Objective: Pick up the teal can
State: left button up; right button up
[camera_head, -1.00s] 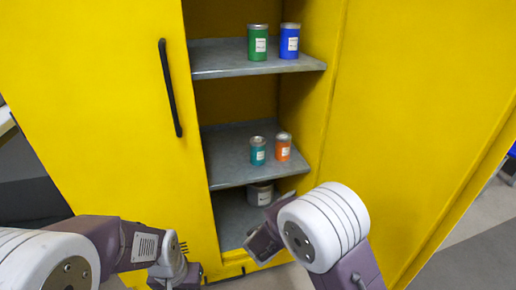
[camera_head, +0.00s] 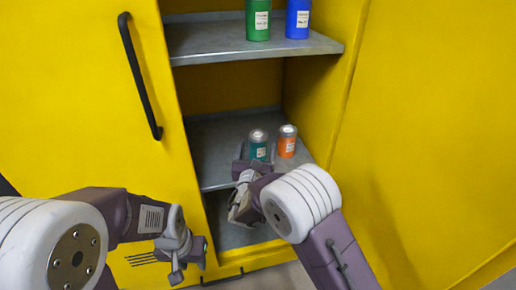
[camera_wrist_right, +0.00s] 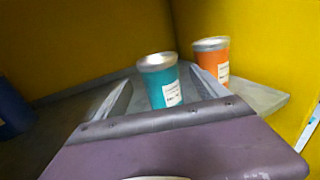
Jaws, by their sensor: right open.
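The teal can (camera_head: 258,149) stands upright on the middle shelf, its lower part hidden behind my right gripper (camera_head: 246,170) in the head view. In the right wrist view the teal can (camera_wrist_right: 160,84) shows between the two spread fingers of my right gripper (camera_wrist_right: 164,90), closer to the right finger. The gripper is open, and I cannot tell whether a finger touches the can. My left gripper (camera_head: 178,258) hangs low before the yellow cabinet door, away from the cans; its jaw opening is unclear.
An orange can (camera_head: 287,142) stands just right of the teal can, close to the right finger. Green (camera_head: 258,20) and blue (camera_head: 298,20) cans stand on the upper shelf (camera_head: 230,47). The cabinet's right wall (camera_head: 335,120) borders the shelves. A dark blue object (camera_wrist_right: 12,108) is cut off in the wrist view.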

jog(key=w+b, duration=0.1)
jog(key=w, duration=0.3)
jog(key=shift+w+d, duration=0.15)
jog(key=shift+d, duration=0.05)
jog(key=c, duration=1.7)
jog(key=shift+c, duration=0.3)
jog(key=shift+r, duration=0.1)
